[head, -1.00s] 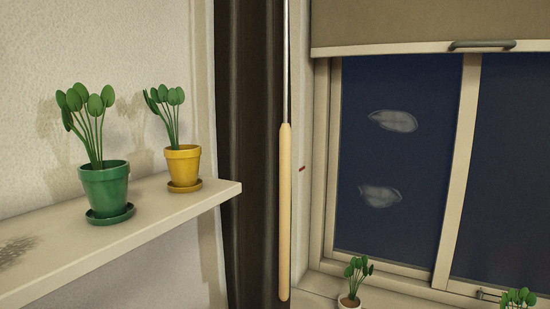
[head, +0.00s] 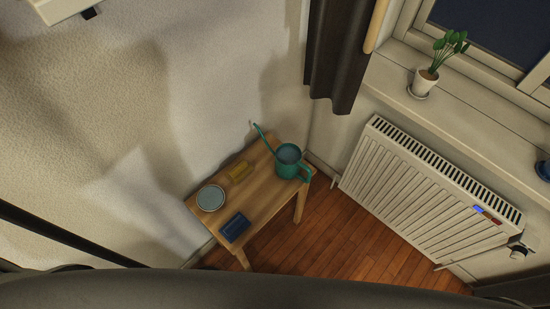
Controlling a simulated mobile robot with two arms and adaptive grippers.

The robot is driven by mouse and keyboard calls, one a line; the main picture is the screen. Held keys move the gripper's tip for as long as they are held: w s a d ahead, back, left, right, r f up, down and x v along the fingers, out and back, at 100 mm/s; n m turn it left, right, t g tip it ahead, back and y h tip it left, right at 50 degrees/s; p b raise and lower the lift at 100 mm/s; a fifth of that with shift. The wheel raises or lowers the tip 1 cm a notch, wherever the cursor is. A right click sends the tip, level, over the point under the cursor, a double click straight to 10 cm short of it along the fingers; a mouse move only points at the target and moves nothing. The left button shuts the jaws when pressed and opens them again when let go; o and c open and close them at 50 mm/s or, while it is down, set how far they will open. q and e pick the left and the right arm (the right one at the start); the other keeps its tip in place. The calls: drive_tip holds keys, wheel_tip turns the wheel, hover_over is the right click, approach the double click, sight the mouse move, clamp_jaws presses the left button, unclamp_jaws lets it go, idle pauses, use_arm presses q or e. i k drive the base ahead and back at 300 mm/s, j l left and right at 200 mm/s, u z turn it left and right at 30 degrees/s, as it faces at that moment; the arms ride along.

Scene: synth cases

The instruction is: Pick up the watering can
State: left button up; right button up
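A teal watering can (head: 288,167) stands upright at the right end of a small wooden table (head: 257,205) in the corner. Its long thin spout points up and to the left, and its handle is on the right. Its open top faces me. Neither of my grippers shows in the head view. Dark, blurred parts across the bottom of the view hide the floor nearest me.
A white radiator (head: 420,180) stands right, under a sill with a potted plant (head: 423,83). Wooden floor (head: 335,238) lies between.

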sight(288, 156)
drive_tip(key=z, duration=1.9)
drive_tip(key=u, duration=1.9)
drive_tip(key=l+u, duration=0.5)
drive_tip(key=u, duration=0.2)
drive_tip(key=k+l+u, duration=0.15)
drive_tip(key=u, duration=0.2)
drive_tip(key=l, duration=0.1)
